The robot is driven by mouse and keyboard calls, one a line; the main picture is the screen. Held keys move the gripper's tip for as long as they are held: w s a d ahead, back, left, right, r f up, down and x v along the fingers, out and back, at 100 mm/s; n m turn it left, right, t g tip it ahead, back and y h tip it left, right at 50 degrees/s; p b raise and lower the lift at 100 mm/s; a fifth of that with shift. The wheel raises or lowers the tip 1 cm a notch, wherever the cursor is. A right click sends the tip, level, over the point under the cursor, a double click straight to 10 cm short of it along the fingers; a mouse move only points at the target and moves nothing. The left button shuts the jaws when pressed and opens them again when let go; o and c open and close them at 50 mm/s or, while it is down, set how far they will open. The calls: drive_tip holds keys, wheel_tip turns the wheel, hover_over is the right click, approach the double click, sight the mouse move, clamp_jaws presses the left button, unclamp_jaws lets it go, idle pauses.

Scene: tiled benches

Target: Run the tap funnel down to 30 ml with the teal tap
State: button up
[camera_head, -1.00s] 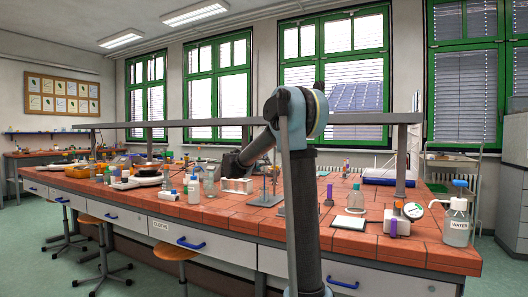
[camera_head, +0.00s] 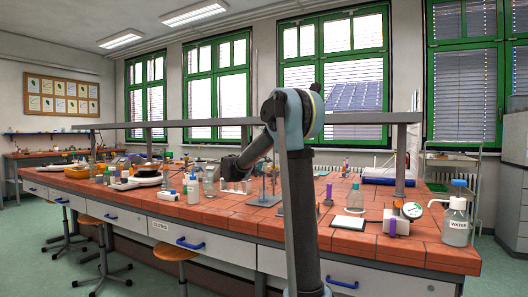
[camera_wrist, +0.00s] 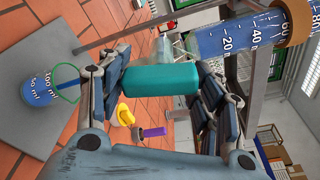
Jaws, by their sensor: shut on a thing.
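The teal tap (camera_wrist: 160,80) is in the middle of the wrist view. My gripper (camera_wrist: 162,84) is shut on it, one finger on each side. The tap funnel (camera_wrist: 238,38) lies across the upper right of the wrist view, with white marks including 20 and 40 and blue liquid inside. A brown ring near the 60 mark covers part of it, and I cannot read the liquid's level. A beaker (camera_wrist: 42,90) marked 50 ml and 100 ml, with blue liquid in it, is at the left. In the head view my arm's end is small and the tap cannot be made out.
The beaker is on a grey plate (camera_wrist: 20,135) on the red tiles. A yellow item (camera_wrist: 125,114) and a purple-topped item (camera_wrist: 153,132) are beyond my fingers.

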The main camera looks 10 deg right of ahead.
drive_tip(key=shift+w+a+r, duration=0.4)
drive_tip(key=shift+w+a, duration=0.05)
drive_tip(key=shift+a, duration=0.3)
drive_tip(key=m, duration=0.3)
drive_tip(key=shift+a+f+y, duration=0.15)
drive_tip(key=shift+y, duration=0.25)
drive_tip(key=shift+c, duration=0.7)
drive_tip(key=shift+o, duration=0.7)
drive_tip(key=n, duration=0.3)
drive_tip(key=shift+h, duration=0.4)
drive_tip(key=shift+f+m+y, duration=0.1)
drive_tip(key=shift+m+y, duration=0.3)
drive_tip(key=shift+m, duration=0.8)
drive_tip(key=shift+c, duration=0.6)
drive_tip(key=shift+o, duration=0.2)
drive_tip(key=shift+f, duration=0.2)
idle(2.3)
